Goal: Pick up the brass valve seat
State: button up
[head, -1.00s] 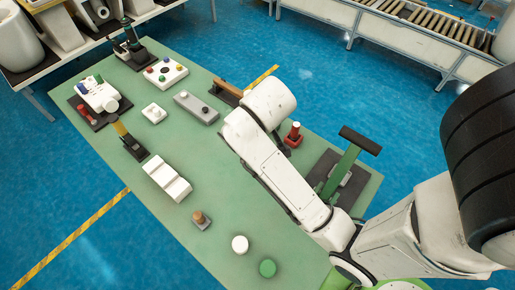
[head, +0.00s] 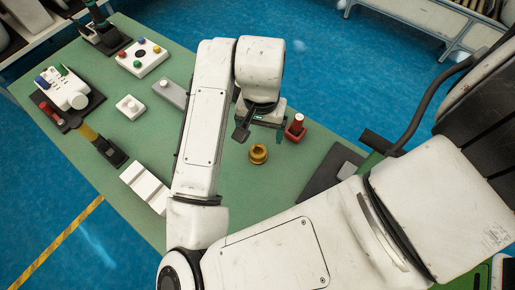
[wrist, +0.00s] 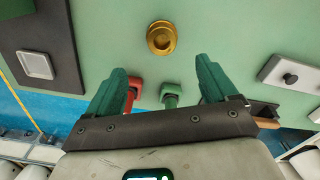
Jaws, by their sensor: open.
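The brass valve seat (head: 258,154) is a small round golden ring with a stepped rim and a hollow middle. It stands on the green tabletop, just in front of my gripper (head: 262,132) in the head view. In the wrist view the valve seat (wrist: 161,38) is near the top centre, beyond the tips of my gripper's green fingers (wrist: 162,76) and in line with the gap between them. The fingers are spread apart with nothing held, and they do not touch the valve seat. My wrist partly hides the gripper in the head view.
A red fixture with a white top (head: 295,128) stands close right of my gripper. A green fixture (wrist: 171,95) shows between the fingers in the wrist view. A dark plate (head: 322,180) lies to the right. A grey block (head: 171,91) and white stepped block (head: 146,187) are left.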

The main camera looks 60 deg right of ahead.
send_over(258, 152)
jog(key=f, duration=0.4)
jog(key=shift+s+d+f, duration=0.1)
jog(key=shift+s+f, duration=0.1)
jog(key=shift+w+f+p, duration=0.15)
jog(key=shift+f+p, duration=0.4)
jog(key=shift+f, duration=2.15)
jog(key=c, duration=1.2)
jog(key=shift+c, duration=0.6)
jog(key=shift+r, duration=0.15)
